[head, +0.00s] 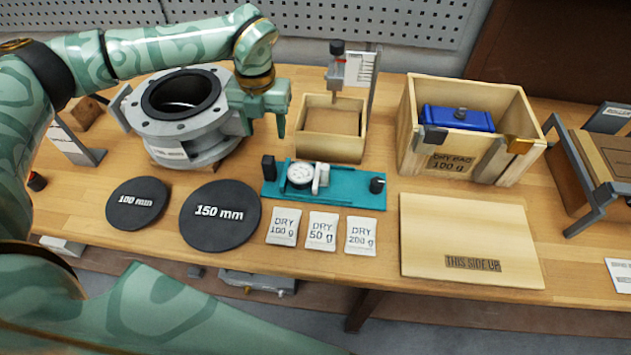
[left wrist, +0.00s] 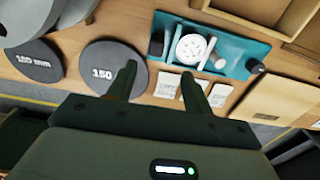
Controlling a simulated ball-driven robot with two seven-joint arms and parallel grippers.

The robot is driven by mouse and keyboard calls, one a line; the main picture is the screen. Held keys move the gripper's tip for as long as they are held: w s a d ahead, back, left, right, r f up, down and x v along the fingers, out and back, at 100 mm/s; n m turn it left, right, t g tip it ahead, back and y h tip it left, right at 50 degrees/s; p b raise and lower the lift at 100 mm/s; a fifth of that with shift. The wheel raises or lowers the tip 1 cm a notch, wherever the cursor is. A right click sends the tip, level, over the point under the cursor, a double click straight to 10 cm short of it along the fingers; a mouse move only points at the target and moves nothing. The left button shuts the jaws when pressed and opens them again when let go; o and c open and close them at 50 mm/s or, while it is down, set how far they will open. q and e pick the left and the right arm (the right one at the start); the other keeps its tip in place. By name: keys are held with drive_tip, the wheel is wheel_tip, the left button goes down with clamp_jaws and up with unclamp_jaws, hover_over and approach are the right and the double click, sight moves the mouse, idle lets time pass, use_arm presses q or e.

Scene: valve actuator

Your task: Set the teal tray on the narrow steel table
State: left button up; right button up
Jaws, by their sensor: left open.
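The teal tray (head: 345,197) lies on the wooden bench, behind the row of dry packs. It carries a white round part (head: 299,174) with white fittings, and a black post or knob stands at each end. The tray also shows in the left wrist view (left wrist: 250,48). My left gripper (head: 263,124) is open and empty, above the bench beside the flanged valve body and behind and left of the tray. In the left wrist view its two fingers (left wrist: 160,72) are apart, with the tray beyond them. I cannot make out a narrow steel table. My right gripper is not in view.
The grey valve body (head: 190,145) stands left of the tray. Black discs (head: 221,214) and dry packs (head: 322,231) lie in front. An open wooden box (head: 330,148) is behind; a crate (head: 495,165) with a blue item and a flat wooden lid (head: 460,225) are right.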

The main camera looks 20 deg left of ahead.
use_arm(q)
hover_over(268, 158)
drive_tip(key=f, duration=0.5)
drive_tip(key=shift+d+f, duration=0.2)
drive_tip(key=shift+d, duration=0.15)
drive_tip(key=f, duration=0.2)
drive_tip(key=f+b, duration=0.1)
drive_tip(key=f, duration=0.2)
drive_tip(key=shift+s+a+f, duration=0.1)
drive_tip(key=shift+a+f, duration=0.3)
drive_tip(key=shift+r, duration=0.1)
clamp_jaws()
